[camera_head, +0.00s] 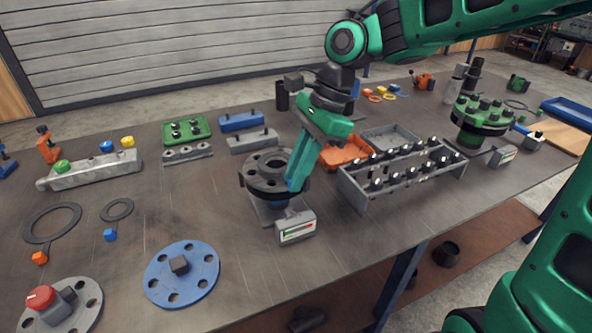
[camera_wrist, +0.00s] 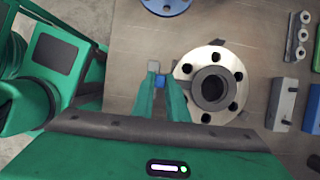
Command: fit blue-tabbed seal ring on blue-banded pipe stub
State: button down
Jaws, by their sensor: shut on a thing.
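My gripper (camera_wrist: 158,76) is shut on a small blue block (camera_wrist: 159,83); no ring attached to it can be made out. In the head view my gripper (camera_head: 294,187) is low, beside the right of the pipe stub (camera_head: 262,182), a dark flanged pipe with a blue band partly hidden below the flange. In the wrist view the stub's pale, holed flange (camera_wrist: 187,70) and dark bore are right of the fingers, close to the right one; contact cannot be told. A thin dark ring (camera_head: 105,211) with a blue tab (camera_head: 110,235) lies flat on the table at left.
A larger ring (camera_head: 29,236) has an orange tab. A blue disc (camera_head: 205,281) lies in front. A gauge box (camera_head: 296,229) stands at the stub's foot. A grey rack (camera_head: 353,193) and orange tray (camera_head: 341,153) are close on the right. Bare table lies left of the stub.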

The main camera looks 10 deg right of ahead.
jog(key=shift+f, duration=0.35)
dwell(0.3)
jog(key=c, duration=1.7)
grip_release()
jog(key=shift+o, duration=0.2)
jog(key=v, duration=1)
jog(key=shift+r, duration=0.35)
jog(key=shift+d, duration=0.1)
